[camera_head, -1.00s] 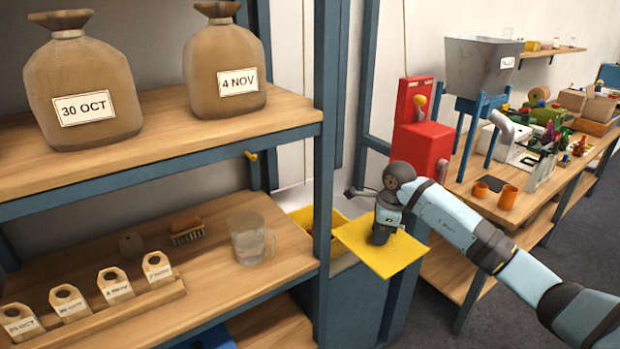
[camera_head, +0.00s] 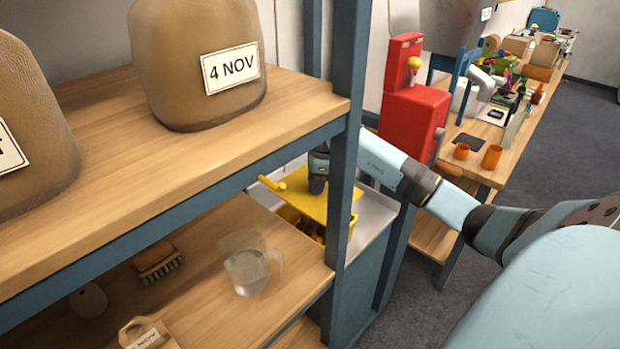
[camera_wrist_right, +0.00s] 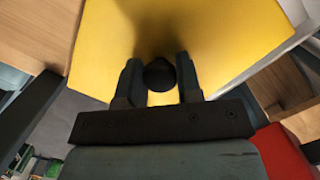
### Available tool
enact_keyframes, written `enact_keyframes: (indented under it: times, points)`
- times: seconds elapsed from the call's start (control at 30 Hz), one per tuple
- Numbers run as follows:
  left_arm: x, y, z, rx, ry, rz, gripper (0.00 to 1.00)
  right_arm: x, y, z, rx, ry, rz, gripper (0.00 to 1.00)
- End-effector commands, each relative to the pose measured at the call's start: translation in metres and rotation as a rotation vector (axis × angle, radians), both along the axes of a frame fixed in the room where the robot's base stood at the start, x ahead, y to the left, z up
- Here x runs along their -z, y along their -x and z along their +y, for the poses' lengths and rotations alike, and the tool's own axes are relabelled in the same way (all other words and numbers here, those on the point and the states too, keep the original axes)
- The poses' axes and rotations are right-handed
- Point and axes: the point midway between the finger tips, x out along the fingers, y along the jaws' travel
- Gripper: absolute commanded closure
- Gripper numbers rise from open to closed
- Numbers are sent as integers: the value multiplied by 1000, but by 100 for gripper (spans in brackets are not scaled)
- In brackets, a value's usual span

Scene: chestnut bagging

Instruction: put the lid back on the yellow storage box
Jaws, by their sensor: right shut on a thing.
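The yellow lid (camera_head: 340,203) hangs from my right gripper (camera_head: 317,184), behind the blue shelf post. In the right wrist view the gripper (camera_wrist_right: 159,78) is shut on the lid's dark round knob, and the lid (camera_wrist_right: 230,35) spreads out beyond the fingers. The yellow storage box (camera_head: 290,214) stands below the lid on a pale grey surface, with brown things showing inside. The lid is above the box and covers part of it from view; whether they touch I cannot tell. My left gripper is not in view.
The blue shelf post (camera_head: 345,150) stands in front of the box. The wooden shelf (camera_head: 200,310) at the left holds a clear jug (camera_head: 247,268) and a brush (camera_head: 158,262). A red machine (camera_head: 410,110) stands behind. A long workbench with orange cups runs off to the right.

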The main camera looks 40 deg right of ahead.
Motion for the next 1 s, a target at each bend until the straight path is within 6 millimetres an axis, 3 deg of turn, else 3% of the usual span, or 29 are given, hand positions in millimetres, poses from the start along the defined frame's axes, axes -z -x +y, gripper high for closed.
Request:
enact_keyframes:
  times: [0.63, 1.0]
  points:
    - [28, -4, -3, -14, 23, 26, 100, 60, 0, 0, 0, 1, 0, 96]
    - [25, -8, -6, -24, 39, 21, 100, 68, 0, 0, 0, 0, 0, 96]
